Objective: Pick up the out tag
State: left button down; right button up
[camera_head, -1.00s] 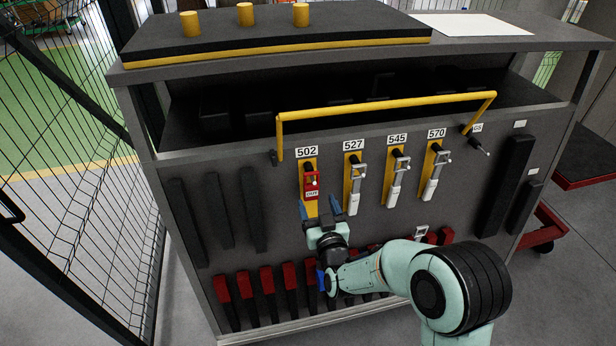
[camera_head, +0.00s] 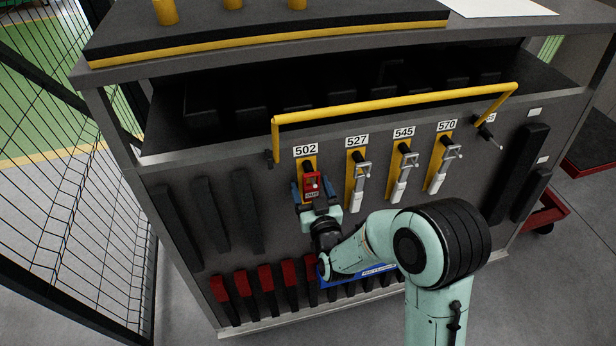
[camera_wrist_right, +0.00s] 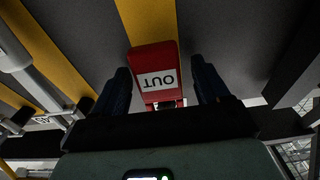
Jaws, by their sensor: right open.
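The out tag (camera_head: 312,194) is red with a white label reading OUT. It hangs on the yellow strip below the 502 label, on the front of the grey cabinet. In the right wrist view the tag (camera_wrist_right: 157,78) appears upside down between my two dark blue fingers. My right gripper (camera_head: 316,190) is open, with one finger on each side of the tag. A gap shows between each finger and the tag, at least in the right wrist view. Whether the tag sits fully between the fingertips in depth cannot be told. My left gripper is not in view.
Yellow strips with silver latches and white tags stand to the right under 527 (camera_head: 357,142), 545 and 570. A yellow rail (camera_head: 400,104) runs above them. Red-topped dark bars (camera_head: 267,280) line the bottom. A wire mesh fence (camera_head: 75,190) stands at left.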

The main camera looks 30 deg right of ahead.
jog(key=shift+w, duration=0.15)
jog(key=shift+s, duration=0.2)
jog(key=shift+c, duration=0.6)
jog(key=c, duration=0.9)
jog(key=shift+w+r, duration=0.1)
